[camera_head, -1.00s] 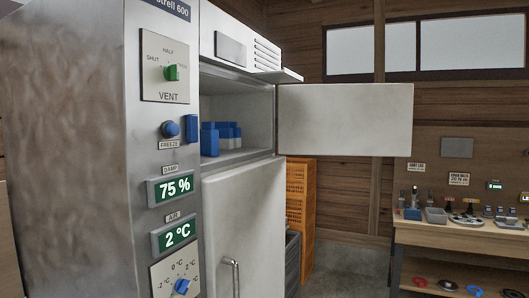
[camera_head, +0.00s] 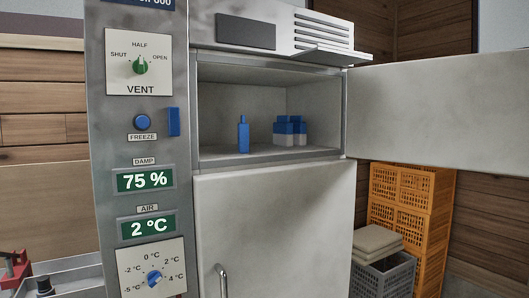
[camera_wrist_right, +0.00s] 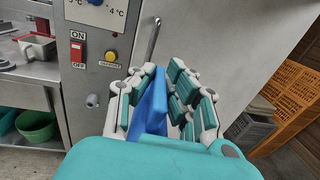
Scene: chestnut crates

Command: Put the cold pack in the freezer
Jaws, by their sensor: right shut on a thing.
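The freezer compartment (camera_head: 258,95) is in the upper part of the steel cabinet in the head view. Its door (camera_head: 440,110) stands open to the right. A slim blue bottle-shaped item (camera_head: 243,134) stands inside at the middle, and several blue-and-white blocks (camera_head: 290,131) stand behind it to the right. My left gripper is in neither current view.
The control panel (camera_head: 155,205) with dials and displays is left of the compartment. The closed lower door (camera_head: 275,225) has a handle (camera_head: 222,280). Orange crates (camera_head: 410,215) and a grey crate (camera_head: 385,275) stand at right below the open door. The compartment's front left floor is clear.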

